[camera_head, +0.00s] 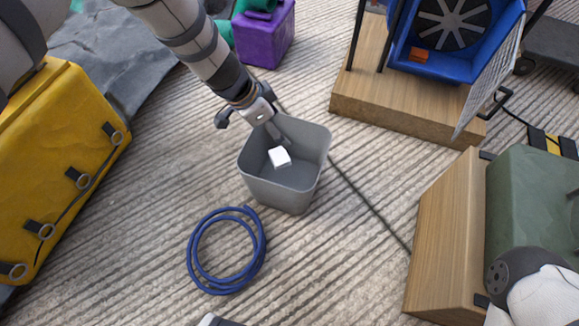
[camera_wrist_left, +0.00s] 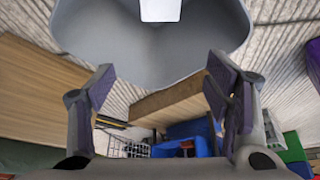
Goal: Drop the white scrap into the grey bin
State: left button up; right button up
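The grey bin (camera_head: 285,197) stands upright on the ribbed floor, near the middle of the head view. The white scrap (camera_head: 280,157) is a small pale block that shows inside the bin's opening; I cannot tell for sure if it rests on the bottom. My left gripper (camera_head: 249,124) is at the bin's far left rim, one finger over the opening and one outside. The left wrist view shows its fingers (camera_wrist_left: 162,84) wide apart with nothing between them. There, the scrap (camera_wrist_left: 160,10) shows against the bin (camera_wrist_left: 120,50), apart from the fingers. My right gripper is not in view.
A coiled blue hose (camera_head: 227,250) lies in front of the bin. A yellow bag (camera_head: 65,165) is at left, a purple box (camera_head: 264,35) behind. A blue blower (camera_head: 450,70) on a wooden base (camera_head: 390,108) and a wooden block (camera_head: 440,245) stand right.

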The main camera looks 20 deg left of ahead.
pick_arm(q)
jog(key=v, duration=1.2)
